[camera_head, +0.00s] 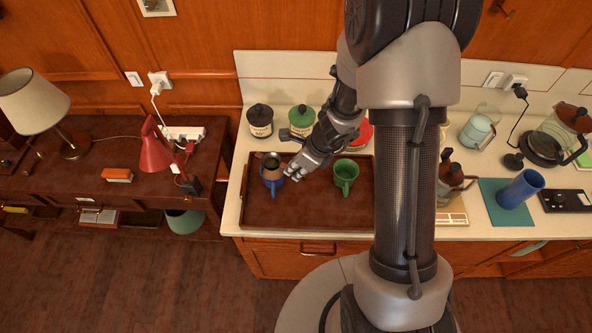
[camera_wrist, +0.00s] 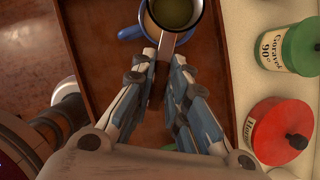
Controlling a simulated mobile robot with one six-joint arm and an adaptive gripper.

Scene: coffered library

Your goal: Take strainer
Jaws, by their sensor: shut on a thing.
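The strainer (camera_wrist: 175,12) shows at the top of the wrist view as a round, pale-rimmed bowl, olive inside, with a dark handle. My gripper (camera_wrist: 163,62) is shut on that handle, which lies between its two fingers. A blue mug (camera_wrist: 130,31) lies under the strainer, partly covered by it. In the head view the strainer (camera_head: 270,161) is at the top of the blue mug (camera_head: 273,182), and my gripper (camera_head: 290,172) comes in from the right. Whether the strainer touches the mug I cannot tell.
A dark wooden tray (camera_head: 300,215) bears the blue mug and a green mug (camera_head: 345,177). Behind stand a black-lidded canister (camera_head: 260,122), a green canister (camera_head: 301,118) and a red one (camera_wrist: 275,131). A red lamp (camera_head: 157,155) stands on the desk at left.

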